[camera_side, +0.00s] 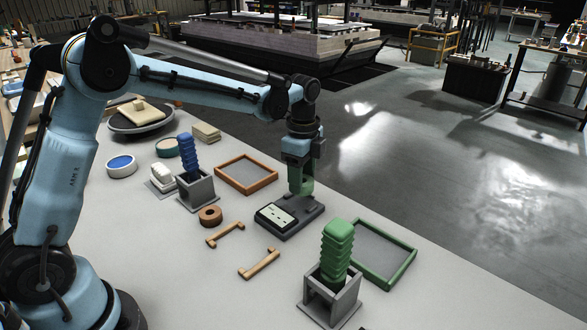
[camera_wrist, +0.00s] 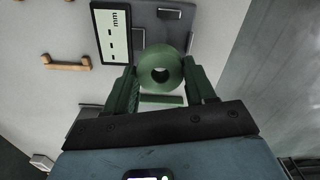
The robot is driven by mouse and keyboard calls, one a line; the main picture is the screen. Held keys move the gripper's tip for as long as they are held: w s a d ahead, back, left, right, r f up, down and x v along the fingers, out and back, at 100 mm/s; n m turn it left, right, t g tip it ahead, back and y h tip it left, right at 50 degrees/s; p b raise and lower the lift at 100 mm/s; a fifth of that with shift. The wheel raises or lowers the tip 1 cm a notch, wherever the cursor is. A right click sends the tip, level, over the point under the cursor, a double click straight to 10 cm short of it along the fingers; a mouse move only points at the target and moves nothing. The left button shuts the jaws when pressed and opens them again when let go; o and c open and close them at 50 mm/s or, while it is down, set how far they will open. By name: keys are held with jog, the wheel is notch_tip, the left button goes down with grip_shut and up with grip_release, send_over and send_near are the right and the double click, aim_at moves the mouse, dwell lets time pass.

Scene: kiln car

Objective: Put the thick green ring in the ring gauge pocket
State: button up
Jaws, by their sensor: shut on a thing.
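The thick green ring (camera_wrist: 160,54) is between my two green fingers in the wrist view, with its hole facing the camera. My gripper (camera_side: 301,190) is shut on it. In the side view the fingers point down over the far end of the dark grey gauge (camera_side: 299,221), and the ring cannot be told apart from them. The gauge has a pale marked panel (camera_side: 277,215), which also shows in the wrist view left of the ring (camera_wrist: 112,32). The pocket is hidden behind the ring and fingers. I cannot tell whether the ring touches the gauge.
A brown ring (camera_side: 210,215) and two brown brackets (camera_side: 225,235) lie left of the gauge. An orange-brown tray (camera_side: 220,178) is behind it. A green tray (camera_side: 399,277) and a holder (camera_side: 348,297) with green stacked pieces (camera_side: 336,250) stand right. Blue stacked pieces (camera_side: 188,154) stand left.

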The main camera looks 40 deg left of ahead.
aim_at(300, 203)
jog(key=shift+w+a+f, duration=0.4)
jog(key=shift+a+f, duration=0.05)
jog(key=shift+a, duration=0.2)
jog(key=shift+f, duration=2)
jog(key=shift+f, duration=0.15)
jog(key=o, duration=1.1)
jog(key=shift+c, duration=0.2)
